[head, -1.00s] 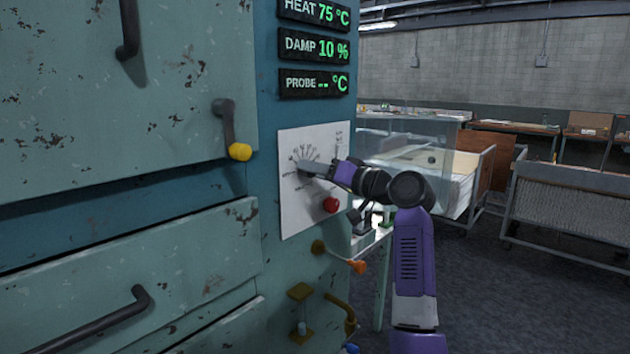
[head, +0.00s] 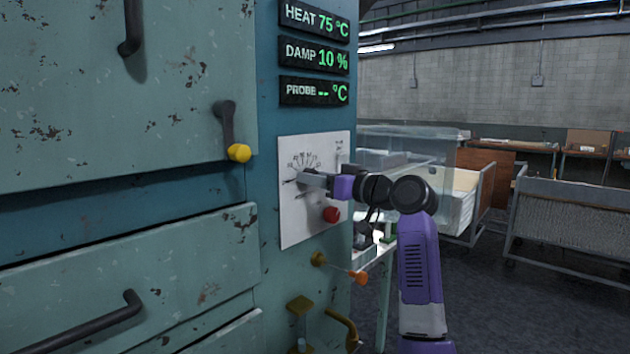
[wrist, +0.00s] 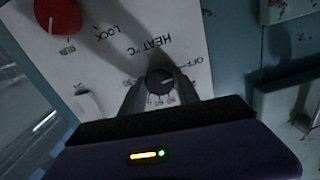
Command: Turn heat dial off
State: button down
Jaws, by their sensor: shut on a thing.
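The heat dial (wrist: 159,80) is a small dark round knob on the white control panel (head: 290,225). In the wrist view the panel lettering appears upside down, with HEAT °C beside the dial and OFF at its upper right. My gripper (wrist: 160,88) is shut on the dial, one finger on each side. In the head view my gripper (head: 303,180) reaches the panel from the right and hides the dial. I cannot tell exactly where the dial's mark points. The HEAT display (head: 317,19) reads 75 °C.
A red knob (head: 331,214) sits just below my gripper on the panel. A yellow-tipped handle (head: 238,152) and an orange-tipped lever (head: 357,277) stick out from the cabinet. Carts (head: 570,220) stand at the right, with open floor before them.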

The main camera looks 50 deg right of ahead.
jog(key=shift+f, duration=0.25)
jog(key=c, duration=0.9)
grip_release()
jog(key=shift+r, duration=0.15)
jog(key=s, duration=0.7)
jog(key=shift+s, duration=0.4)
